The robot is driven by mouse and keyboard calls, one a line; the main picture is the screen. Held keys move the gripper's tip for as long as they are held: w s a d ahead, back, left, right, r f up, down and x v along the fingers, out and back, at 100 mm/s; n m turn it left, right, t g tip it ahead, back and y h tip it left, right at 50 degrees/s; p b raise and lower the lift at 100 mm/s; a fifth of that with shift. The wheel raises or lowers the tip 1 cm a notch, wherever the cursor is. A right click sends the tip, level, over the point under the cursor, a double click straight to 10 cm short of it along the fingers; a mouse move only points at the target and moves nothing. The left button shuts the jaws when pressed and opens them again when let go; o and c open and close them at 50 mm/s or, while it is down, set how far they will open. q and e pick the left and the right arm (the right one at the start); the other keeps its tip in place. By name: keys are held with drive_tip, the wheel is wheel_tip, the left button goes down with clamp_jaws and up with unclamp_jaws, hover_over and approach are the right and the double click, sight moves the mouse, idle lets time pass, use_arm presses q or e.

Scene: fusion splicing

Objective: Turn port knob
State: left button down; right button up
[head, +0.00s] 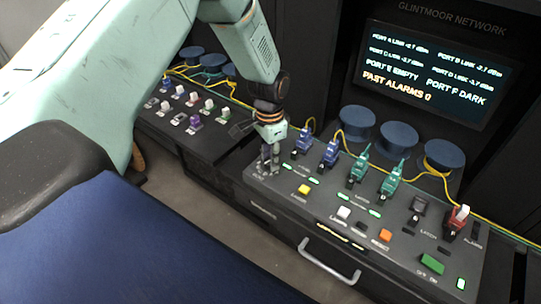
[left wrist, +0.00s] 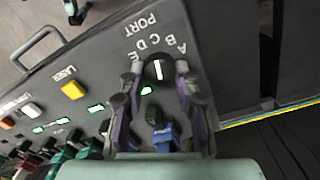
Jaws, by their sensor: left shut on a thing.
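The port knob (left wrist: 158,70) is round and black with a white pointer line, on the dark sloping console (head: 290,215). In the left wrist view its line points up toward the arc of port letters (left wrist: 157,40), near the middle ones. I cannot tell the exact letter. My left gripper (left wrist: 157,73) is shut on the knob, with one finger on each side. In the head view the left gripper (head: 269,158) reaches down to the console's left end and hides the knob.
Blue plugs (head: 304,142) and green plugs (head: 359,168) stand close right of the left gripper. A yellow button (head: 304,189) lies nearby. The screen (head: 433,75) lists port readings. A handle (head: 330,262) sticks out in front. A second console (head: 180,115) stands left.

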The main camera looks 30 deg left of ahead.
use_arm(q)
drive_tip(key=shift+r, duration=0.1)
drive_tip(key=c, duration=1)
unclamp_jaws()
drive_tip(key=shift+o, duration=0.2)
wheel_tip(320, 180, up, 12)
drive_tip(key=shift+a, duration=0.15)
